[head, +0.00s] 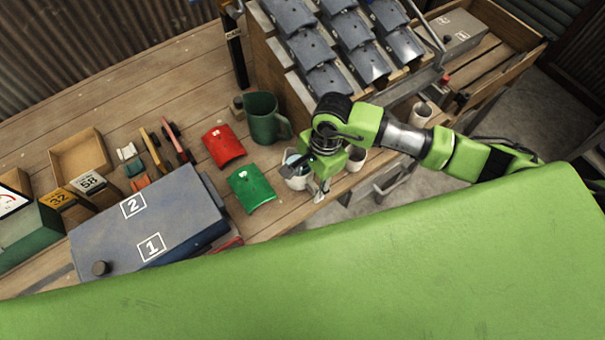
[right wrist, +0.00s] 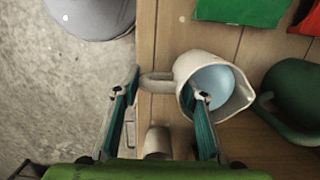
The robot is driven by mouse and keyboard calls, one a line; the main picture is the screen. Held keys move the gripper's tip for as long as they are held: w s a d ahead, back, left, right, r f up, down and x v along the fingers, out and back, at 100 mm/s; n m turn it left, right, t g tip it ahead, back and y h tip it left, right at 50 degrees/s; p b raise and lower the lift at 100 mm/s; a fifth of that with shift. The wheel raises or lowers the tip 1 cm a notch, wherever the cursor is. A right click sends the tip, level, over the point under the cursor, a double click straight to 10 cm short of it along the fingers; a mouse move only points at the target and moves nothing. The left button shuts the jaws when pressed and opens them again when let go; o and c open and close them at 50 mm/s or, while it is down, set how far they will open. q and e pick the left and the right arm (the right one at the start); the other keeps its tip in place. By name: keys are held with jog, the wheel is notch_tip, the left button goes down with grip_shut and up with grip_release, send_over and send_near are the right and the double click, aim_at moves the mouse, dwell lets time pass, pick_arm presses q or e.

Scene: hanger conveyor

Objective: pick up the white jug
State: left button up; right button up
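The white jug (head: 294,181) stands near the front edge of the wooden bench, partly hidden by my right gripper (head: 318,182). In the right wrist view the white jug (right wrist: 184,65) shows a pale blue inside, a spout at lower right and a handle (right wrist: 157,82) pointing left. My right gripper (right wrist: 162,84) is open. Its fingers lie on either side of the handle: the left one beyond it, the right one overlapping the jug's mouth. I cannot tell whether that finger is inside the jug or touches it. My left gripper is not in view.
A dark green jug (head: 264,122) stands close behind the white one. A white cup (head: 356,158) is to its right. Green (head: 252,189) and red (head: 223,146) pieces lie left. A blue-grey box (head: 178,218) stands further left. Racked grey parts (head: 320,46) stand behind.

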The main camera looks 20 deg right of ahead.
grip_shut()
jog(key=shift+w, duration=0.1)
jog(key=shift+r, duration=0.1)
